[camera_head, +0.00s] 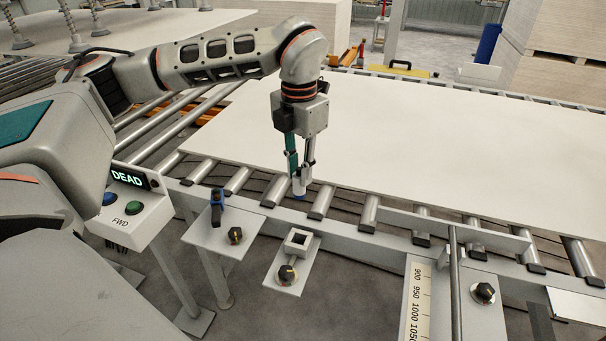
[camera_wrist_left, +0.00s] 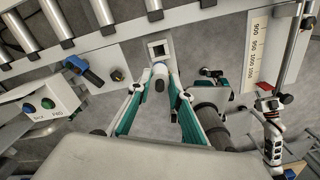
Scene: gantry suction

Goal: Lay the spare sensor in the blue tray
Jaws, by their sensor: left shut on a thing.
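My left gripper (camera_head: 299,183) points down at the near edge of the roller conveyor and is shut on a small pale cylinder with a blue lower end (camera_head: 299,196), seemingly the spare sensor. In the left wrist view my left gripper (camera_wrist_left: 160,85) has its teal fingers around this pale cylinder (camera_wrist_left: 160,71). Beyond it lies a bracket with a square socket (camera_wrist_left: 158,49), which also shows in the head view (camera_head: 298,240). I cannot make out a blue tray.
A large pale board (camera_head: 420,130) lies on the rollers. A blue clamp-like part (camera_head: 217,206) stands on a bracket with a black knob (camera_head: 235,235). A control box (camera_head: 130,208) reads "DEAD". A scale plate (camera_head: 417,300) and upright rod (camera_head: 454,285) stand at the right.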

